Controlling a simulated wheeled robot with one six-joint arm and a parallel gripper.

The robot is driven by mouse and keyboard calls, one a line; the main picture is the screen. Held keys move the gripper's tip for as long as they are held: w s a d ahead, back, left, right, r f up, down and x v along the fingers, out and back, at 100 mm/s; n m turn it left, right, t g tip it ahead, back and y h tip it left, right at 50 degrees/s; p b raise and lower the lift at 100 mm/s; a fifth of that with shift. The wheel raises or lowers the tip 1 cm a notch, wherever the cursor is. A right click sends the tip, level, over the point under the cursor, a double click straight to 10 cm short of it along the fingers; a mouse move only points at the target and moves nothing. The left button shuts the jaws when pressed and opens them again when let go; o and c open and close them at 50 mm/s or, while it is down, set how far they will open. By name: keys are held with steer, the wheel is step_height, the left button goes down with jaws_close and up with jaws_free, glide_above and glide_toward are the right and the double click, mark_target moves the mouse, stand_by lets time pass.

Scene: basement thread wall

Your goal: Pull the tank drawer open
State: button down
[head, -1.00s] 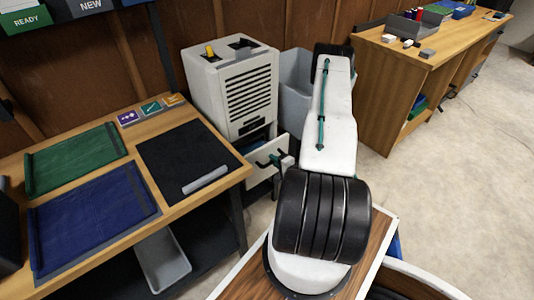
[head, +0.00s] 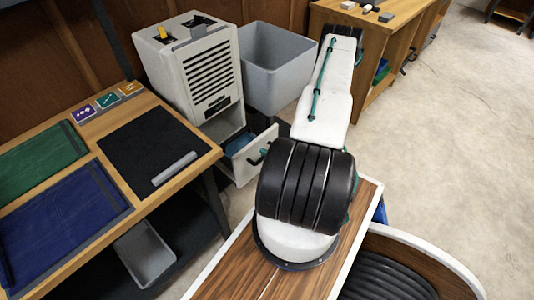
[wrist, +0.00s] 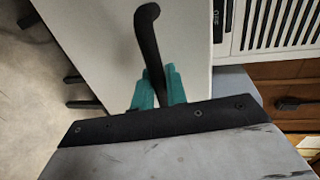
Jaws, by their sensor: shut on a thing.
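The white-grey cabinet unit (head: 192,70) stands beside the table in the head view. Its tank drawer (head: 242,163) is part-way out at the bottom, with something blue (head: 240,144) inside it. A black handle sits on the drawer front; in the wrist view the handle (wrist: 149,40) is a curved black bar against the pale front (wrist: 185,45). My gripper (wrist: 158,82) has its teal fingers on both sides of the handle, shut on it. In the head view my arm hides most of the gripper.
A wooden table (head: 195,140) with mats stands left of the drawer. A grey bin (head: 275,62) stands behind and right of the unit. A wooden bench (head: 385,20) is at the back right. Carpeted floor (head: 440,130) is clear on the right.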

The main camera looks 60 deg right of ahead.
steer(key=shift+r, duration=0.1)
steer(key=c, duration=1.5)
jaws_free()
steer(key=v, duration=0.7)
steer(key=shift+s+a, duration=0.1)
steer(key=shift+s, duration=0.15)
